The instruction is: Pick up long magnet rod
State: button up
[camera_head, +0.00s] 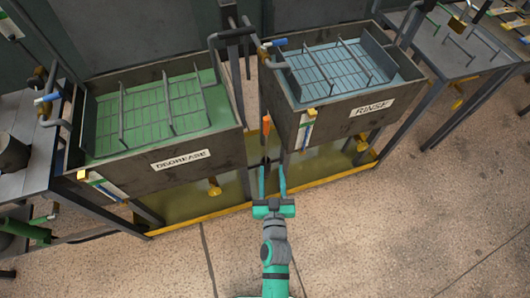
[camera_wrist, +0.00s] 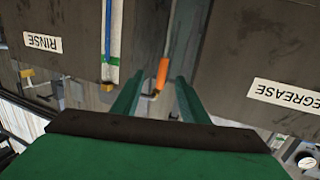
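A slim upright thing with an orange handle (camera_head: 266,124), apparently the long magnet rod, stands in the gap between the DEGREASE and RINSE tanks. Its lower part is dark and hard to make out. The orange handle also shows in the wrist view (camera_wrist: 161,74), between and beyond my fingertips. My gripper (camera_head: 272,176) is open and empty, in front of the gap and apart from the handle. In the wrist view its two green fingers (camera_wrist: 158,80) are spread, one on each side of the handle.
The DEGREASE tank (camera_head: 210,166) with green liquid is left of the gap; the RINSE tank (camera_head: 345,128) with blue liquid is right. Both walls flank the gap closely. A yellow-edged tray (camera_head: 215,208) lies below. A rack table (camera_head: 455,62) stands right. The floor in front is open.

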jog(key=y, duration=0.1)
send_near(265, 128)
jog(key=w, duration=0.4)
jog(key=shift+n+t, duration=0.3)
jog(key=shift+t, duration=0.1)
jog(key=w, duration=0.5)
jog(key=shift+a+f, duration=0.1)
jog(key=shift+a, duration=0.05)
jog(key=shift+w+a, duration=0.25)
jog(key=shift+w, duration=0.15)
jog(key=w, duration=0.3)
jog(key=shift+w+d, duration=0.25)
jog(key=shift+w, duration=0.15)
jog(key=shift+w+a, duration=0.15)
jog(key=shift+w, duration=0.3)
jog(key=shift+w+a, duration=0.1)
jog(key=shift+a, duration=0.05)
grip_shut()
